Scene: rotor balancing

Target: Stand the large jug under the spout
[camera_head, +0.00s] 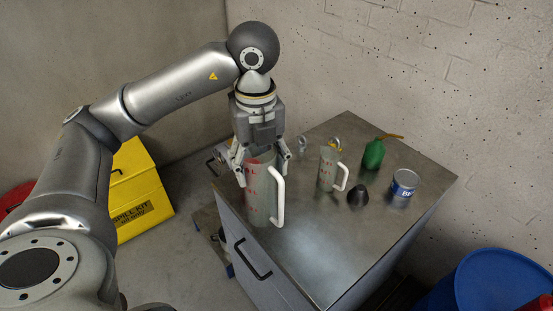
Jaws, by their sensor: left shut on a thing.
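The large jug (258,200) is clear with red markings and a white handle on its right side. It is upright at the left edge of the metal cabinet top (312,245). I cannot tell whether its base touches the top. My left gripper (263,165) points down from above and is shut on the jug near its rim, one finger on each side. The gripper hides part of the rim. I cannot clearly make out a spout; a small metal fitting (216,161) shows partly behind the gripper, to its left. My right gripper is not in view.
A smaller clear jug (327,169), a green oil can (374,154), a black cone-shaped thing (358,198) and a blue-labelled tin (404,186) stand on the cabinet's right half. The front is clear. A yellow spill-kit box (137,190) and a blue drum (500,283) flank the cabinet.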

